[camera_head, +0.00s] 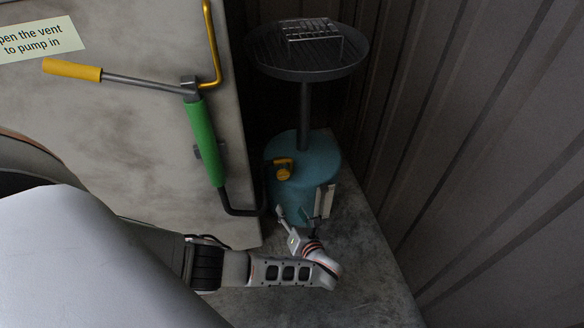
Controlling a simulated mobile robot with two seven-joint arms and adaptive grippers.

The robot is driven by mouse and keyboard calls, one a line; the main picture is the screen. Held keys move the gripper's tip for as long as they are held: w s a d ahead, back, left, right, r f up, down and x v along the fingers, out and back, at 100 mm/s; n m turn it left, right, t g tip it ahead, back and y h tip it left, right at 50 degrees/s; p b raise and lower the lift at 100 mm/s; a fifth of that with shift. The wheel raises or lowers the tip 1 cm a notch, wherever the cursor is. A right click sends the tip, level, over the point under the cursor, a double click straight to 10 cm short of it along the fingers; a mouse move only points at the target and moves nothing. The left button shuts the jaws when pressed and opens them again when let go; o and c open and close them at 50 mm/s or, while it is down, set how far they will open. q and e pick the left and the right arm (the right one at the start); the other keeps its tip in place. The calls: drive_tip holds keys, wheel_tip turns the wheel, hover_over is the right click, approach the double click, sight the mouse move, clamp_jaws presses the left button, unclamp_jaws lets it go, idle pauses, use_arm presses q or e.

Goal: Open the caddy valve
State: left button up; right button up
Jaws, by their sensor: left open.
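A teal tank (318,158) stands on the floor with a dark post rising from its top. A yellow valve knob (284,174) sits on the tank's upper front, on a dark fitting. I take this tank to be the caddy. My left gripper (303,207) is at the tank's lower front, below and slightly right of the knob. Its fingers are spread apart, with nothing seen between them. Whether a finger touches the tank cannot be told. My right gripper is not in view.
A round dark tray (306,52) with a wire rack tops the post. A grey panel with a green-gripped crank (201,140) and yellow handle stands at left. A corrugated wall (480,130) closes the right side. Bare floor (370,285) shows at lower right.

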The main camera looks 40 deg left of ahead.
sight(284, 177)
use_arm(q)
drive_tip(key=w+a+r+m+y+b, duration=0.1)
drive_tip(key=w+a, duration=0.1)
drive_tip(key=a, duration=0.1)
drive_tip(key=w+a+r+m+t+y+b, duration=0.1)
drive_tip(key=w+a, duration=0.2)
drive_tip(key=w+a+r+m+y+b, duration=0.1)
drive_tip(key=w+a, duration=0.2)
drive_tip(key=shift+r+t, duration=0.35)
drive_tip(key=shift+t, duration=0.05)
drive_tip(key=shift+w+a+r, duration=0.15)
drive_tip(key=shift+w+a, duration=0.2)
drive_tip(key=shift+a, duration=0.1)
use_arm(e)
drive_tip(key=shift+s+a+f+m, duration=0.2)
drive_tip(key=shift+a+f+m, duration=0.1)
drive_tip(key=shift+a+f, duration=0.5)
use_arm(q)
drive_tip(key=c, duration=1.1)
